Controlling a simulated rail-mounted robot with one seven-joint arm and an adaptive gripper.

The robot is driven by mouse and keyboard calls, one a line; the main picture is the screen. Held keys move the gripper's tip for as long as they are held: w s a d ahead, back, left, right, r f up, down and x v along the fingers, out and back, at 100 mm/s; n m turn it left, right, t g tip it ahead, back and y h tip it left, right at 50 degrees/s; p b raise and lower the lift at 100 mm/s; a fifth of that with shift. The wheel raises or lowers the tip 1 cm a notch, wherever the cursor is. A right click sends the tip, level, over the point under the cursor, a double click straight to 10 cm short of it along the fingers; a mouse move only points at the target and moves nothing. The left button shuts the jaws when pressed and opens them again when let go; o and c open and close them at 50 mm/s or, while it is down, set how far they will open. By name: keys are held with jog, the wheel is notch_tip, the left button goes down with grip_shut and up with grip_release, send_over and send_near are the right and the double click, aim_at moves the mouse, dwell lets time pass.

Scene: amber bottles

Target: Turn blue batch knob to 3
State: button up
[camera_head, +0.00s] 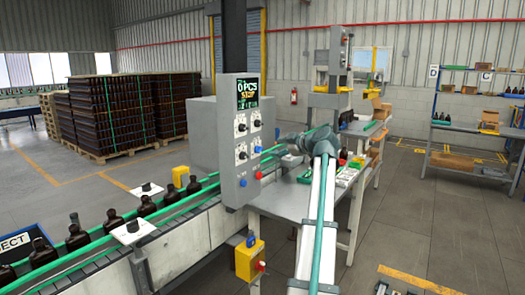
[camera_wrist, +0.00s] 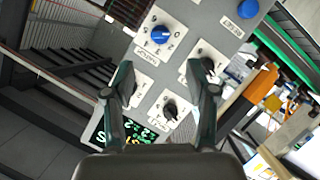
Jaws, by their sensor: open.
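The blue batch knob (camera_wrist: 160,34) sits on a white numbered plate on the grey control panel (camera_wrist: 187,45) in the wrist view. It is beyond my fingertips, above the space between them, and nothing touches it. Its pointer setting is too small to read surely. My gripper (camera_wrist: 165,80) is open and empty, its two dark fingers spread in front of the panel. Dark knobs (camera_wrist: 207,66) lie partly behind and between the fingers. In the head view the panel (camera_head: 231,130) stands at centre, with my arm reaching to it from the right.
A blue reset button (camera_wrist: 248,8) is on the same panel, and a lit display (camera_wrist: 115,132) is at its other end. In the head view, a conveyor with dark bottles (camera_head: 77,237) runs at left, and a worktable (camera_head: 280,202) stands behind my arm.

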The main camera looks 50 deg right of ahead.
aim_at(261, 150)
jog(key=p+x, duration=0.2)
jog(key=x, duration=0.8)
jog(key=shift+f, duration=0.1)
grip_shut()
